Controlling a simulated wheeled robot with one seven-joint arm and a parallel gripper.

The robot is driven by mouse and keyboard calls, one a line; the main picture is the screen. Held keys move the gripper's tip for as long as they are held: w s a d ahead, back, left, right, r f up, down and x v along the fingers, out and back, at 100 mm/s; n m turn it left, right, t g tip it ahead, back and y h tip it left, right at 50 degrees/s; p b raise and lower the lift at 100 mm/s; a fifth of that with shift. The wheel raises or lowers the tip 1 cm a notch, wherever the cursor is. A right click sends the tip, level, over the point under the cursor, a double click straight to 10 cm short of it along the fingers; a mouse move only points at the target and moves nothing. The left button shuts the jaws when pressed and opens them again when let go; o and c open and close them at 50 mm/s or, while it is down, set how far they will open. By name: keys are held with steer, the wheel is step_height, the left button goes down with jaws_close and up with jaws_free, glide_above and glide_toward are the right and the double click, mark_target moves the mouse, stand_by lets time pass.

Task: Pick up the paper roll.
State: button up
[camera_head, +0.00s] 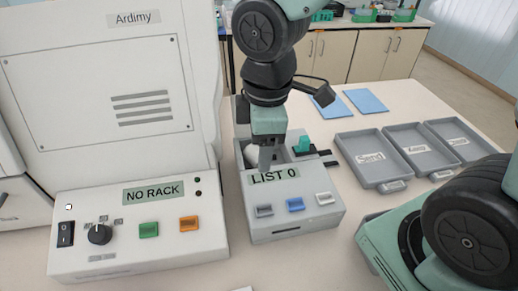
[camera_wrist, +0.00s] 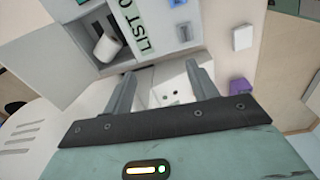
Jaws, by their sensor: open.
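The paper roll (camera_wrist: 107,47) is a small white cylinder lying in the open compartment of the grey-white device (camera_wrist: 70,45) with the "LIST 0" display, at the upper left of the wrist view. In the head view the roll (camera_head: 251,155) is partly hidden behind my gripper. My gripper (camera_head: 268,160) points down over the device (camera_head: 290,228), by the display and the compartment's front. In the wrist view my gripper (camera_wrist: 160,67) has its two fingers apart. The roll is outside the gap, beyond the left finger. A white part with small dark holes shows between the fingers.
A large white "Ardimy" machine (camera_head: 100,90) with a "NO RACK" panel (camera_head: 140,240) stands close on the left. Grey labelled trays (camera_head: 375,177) lie to the right, with blue sheets (camera_head: 366,101) behind. A teal item (camera_head: 304,144) is beside the compartment.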

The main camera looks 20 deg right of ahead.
steer(key=w+d+r+n+p, duration=0.1)
steer(key=w+d+n+p, duration=0.15)
steer(key=w, duration=0.25)
steer(key=w+d+r+n+p, duration=0.1)
steer(key=w+d+r+n, duration=0.1)
steer(key=w+n, duration=0.25)
steer(key=b, duration=0.1)
glide_above(256, 151)
steer(key=shift+t, duration=0.4)
steer(key=f, duration=1.2)
steer(key=shift+s+d+f, duration=0.1)
steer(key=shift+s+d, duration=0.1)
steer(key=shift+s, duration=0.15)
steer(key=shift+w+a+f+p, duration=0.1)
steer(key=shift+w+f+p, duration=0.1)
steer(key=shift+f, duration=1.15)
steer(key=shift+w+f+p, duration=0.1)
steer(key=shift+f+p, duration=0.1)
steer(key=shift+f, duration=1.15)
steer(key=shift+c, duration=0.4)
steer(key=c, duration=0.6)
steer(key=shift+r, duration=0.15)
steer(key=shift+c, duration=0.2)
